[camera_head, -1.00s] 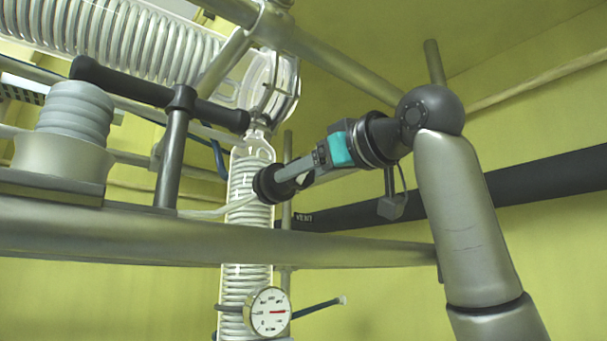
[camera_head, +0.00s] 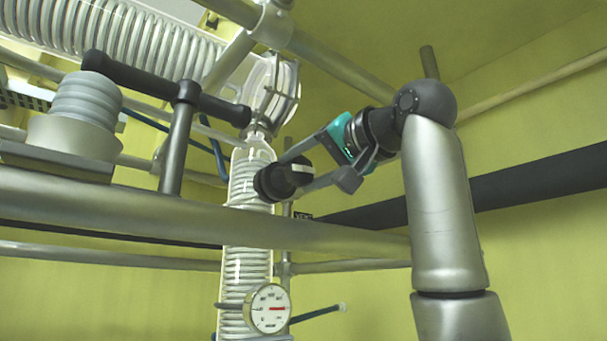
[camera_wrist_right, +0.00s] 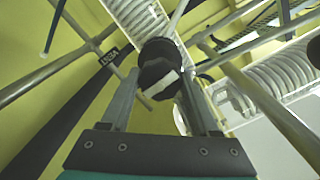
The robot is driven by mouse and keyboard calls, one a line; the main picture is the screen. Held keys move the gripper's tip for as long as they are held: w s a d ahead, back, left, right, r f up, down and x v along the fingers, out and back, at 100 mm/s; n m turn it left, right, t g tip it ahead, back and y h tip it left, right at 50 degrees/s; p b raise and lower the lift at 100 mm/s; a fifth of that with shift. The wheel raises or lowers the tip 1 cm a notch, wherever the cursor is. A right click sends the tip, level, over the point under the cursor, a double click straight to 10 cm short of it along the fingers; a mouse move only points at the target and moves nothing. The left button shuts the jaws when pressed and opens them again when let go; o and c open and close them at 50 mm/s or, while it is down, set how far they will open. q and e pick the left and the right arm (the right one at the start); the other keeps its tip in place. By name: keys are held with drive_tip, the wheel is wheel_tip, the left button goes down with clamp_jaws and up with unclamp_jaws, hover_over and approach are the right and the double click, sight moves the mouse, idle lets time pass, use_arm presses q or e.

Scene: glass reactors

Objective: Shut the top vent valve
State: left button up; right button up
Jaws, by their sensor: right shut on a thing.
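The vent valve's round black knob (camera_head: 272,183) sits at the front of the upper part of the upright glass coil column (camera_head: 246,240). A white bar crosses the knob's face; it looks near level in the head view and slanted in the right wrist view (camera_wrist_right: 162,82). My right gripper (camera_head: 291,176) is shut on the knob, one finger above and one below. In the right wrist view its fingers (camera_wrist_right: 157,88) lie on either side of the knob. A small dark "VENT" label (camera_head: 303,215) is beside the valve. My left gripper is out of view.
A thick metal rail (camera_head: 200,220) crosses in front of the column below the knob. A dark T-shaped bar (camera_head: 180,92) stands to the left. A round gauge (camera_head: 268,308) is lower on the column. Glass coil tubing (camera_head: 120,35) runs above.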

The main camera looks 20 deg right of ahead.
drive_tip(key=m+b, duration=0.1)
drive_tip(key=m, duration=0.3)
drive_tip(key=shift+a+f+m, duration=0.1)
drive_tip(key=shift+f+m, duration=0.05)
drive_tip(key=shift+m, duration=0.15)
drive_tip(key=m+b, duration=0.1)
drive_tip(key=m, duration=0.2)
drive_tip(key=shift+m, duration=0.3)
drive_tip(key=m+b, duration=0.1)
drive_tip(key=m, duration=0.3)
drive_tip(key=shift+m, duration=0.3)
drive_tip(key=m, duration=0.3)
drive_tip(key=shift+m, duration=0.3)
drive_tip(key=m, duration=0.8)
drive_tip(key=m+p, duration=0.1)
drive_tip(key=m, duration=0.2)
drive_tip(key=shift+m, duration=0.3)
drive_tip(key=shift+m+p, duration=0.5)
drive_tip(key=shift+m, duration=1.3)
